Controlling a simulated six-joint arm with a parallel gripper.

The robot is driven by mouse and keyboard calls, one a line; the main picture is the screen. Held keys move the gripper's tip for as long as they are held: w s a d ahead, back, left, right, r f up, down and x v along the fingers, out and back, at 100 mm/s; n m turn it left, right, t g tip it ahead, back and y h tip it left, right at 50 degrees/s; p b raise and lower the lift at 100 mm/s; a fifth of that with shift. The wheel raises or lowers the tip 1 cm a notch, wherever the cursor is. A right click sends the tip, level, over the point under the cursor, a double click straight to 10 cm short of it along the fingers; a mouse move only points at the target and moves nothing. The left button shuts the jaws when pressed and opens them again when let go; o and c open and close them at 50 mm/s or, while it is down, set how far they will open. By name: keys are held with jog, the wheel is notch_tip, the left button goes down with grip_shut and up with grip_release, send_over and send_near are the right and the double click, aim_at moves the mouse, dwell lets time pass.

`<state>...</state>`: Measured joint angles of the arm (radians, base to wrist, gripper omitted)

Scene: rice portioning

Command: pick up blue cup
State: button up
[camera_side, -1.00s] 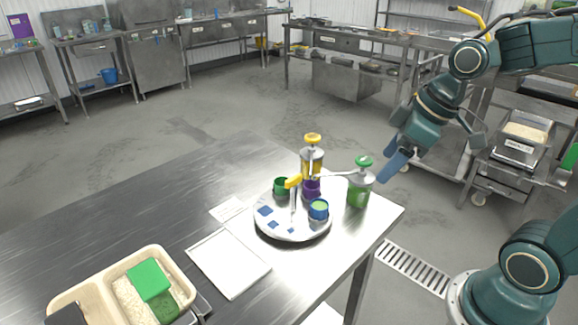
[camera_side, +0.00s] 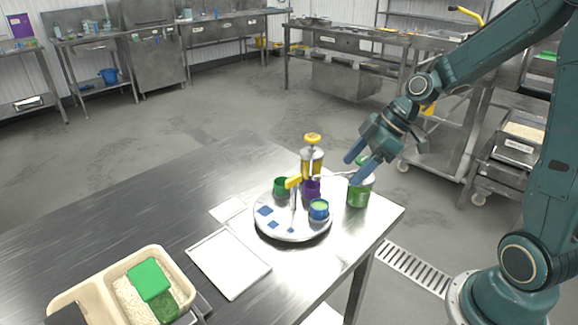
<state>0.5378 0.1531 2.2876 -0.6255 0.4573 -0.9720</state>
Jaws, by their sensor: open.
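The blue cup (camera_side: 318,214) stands upright on the front right of the round white carousel (camera_side: 268,231) and has pale green contents. A green cup (camera_side: 281,186) and a purple cup (camera_side: 311,190) stand further back on the same carousel. My gripper (camera_side: 355,171) is open and empty, angled downward. In the picture it is above and to the right of the blue cup, in front of the green dispenser (camera_side: 358,196), whose top it partly hides. It looks apart from the cup.
A white tray (camera_side: 229,263) lies to the left. A beige container (camera_side: 72,294) with rice and a green block is at the front left. The table's far left is clear.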

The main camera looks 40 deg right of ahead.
send_near(320, 204)
jog(key=shift+x, duration=2.5)
jog(key=shift+x, duration=2.6)
jog(key=shift+c, duration=0.5)
jog(key=c, duration=1)
